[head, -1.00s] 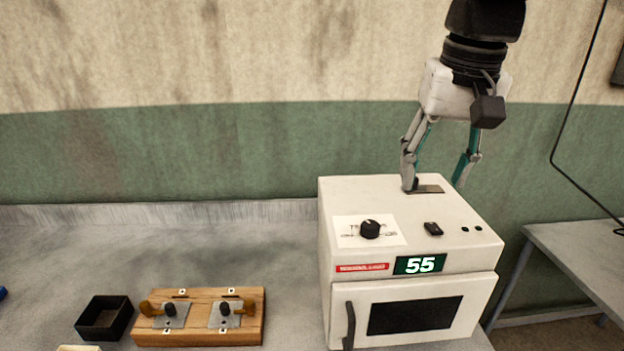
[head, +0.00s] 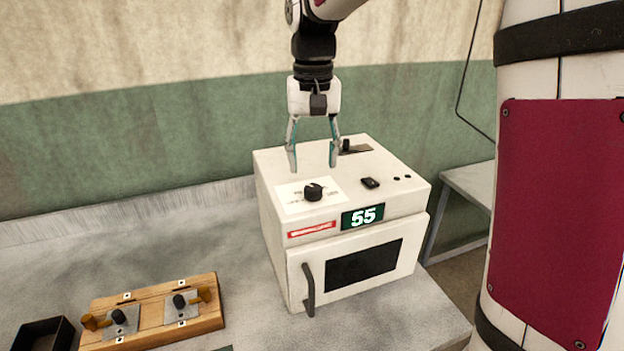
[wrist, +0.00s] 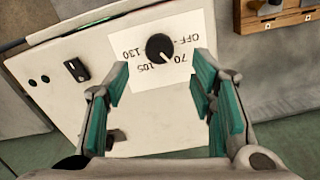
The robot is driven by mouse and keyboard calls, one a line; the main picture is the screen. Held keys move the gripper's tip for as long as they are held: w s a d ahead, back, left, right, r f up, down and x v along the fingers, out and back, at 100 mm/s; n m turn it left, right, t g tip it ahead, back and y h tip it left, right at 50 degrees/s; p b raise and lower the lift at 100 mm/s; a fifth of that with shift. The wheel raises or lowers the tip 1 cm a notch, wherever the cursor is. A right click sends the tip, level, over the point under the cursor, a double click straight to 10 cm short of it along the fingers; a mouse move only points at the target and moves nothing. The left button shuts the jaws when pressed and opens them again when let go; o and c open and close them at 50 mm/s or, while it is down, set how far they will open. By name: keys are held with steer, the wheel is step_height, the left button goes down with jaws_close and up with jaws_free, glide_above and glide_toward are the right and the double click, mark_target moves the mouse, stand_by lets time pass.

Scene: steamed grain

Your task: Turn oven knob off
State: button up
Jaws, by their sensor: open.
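The round black knob (head: 313,192) sits on a white label on the oven's top. In the wrist view the knob (wrist: 160,47) lies beyond the fingertips, and its label shows OFF, 70, 105 and 130.
A black rocker switch (head: 370,183) sits right of the knob, and a slider (head: 347,146) is at the top's rear. A wooden board (head: 150,318) with metal fittings and a black box (head: 42,338) are at left. Another table (head: 470,185) stands at right.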

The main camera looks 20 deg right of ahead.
mark_target(313, 187)
step_height(313, 187, down, 6)
steer(key=shift+f+p, duration=0.1)
steer(key=shift+p, duration=0.25)
steer(key=c, duration=1.2)
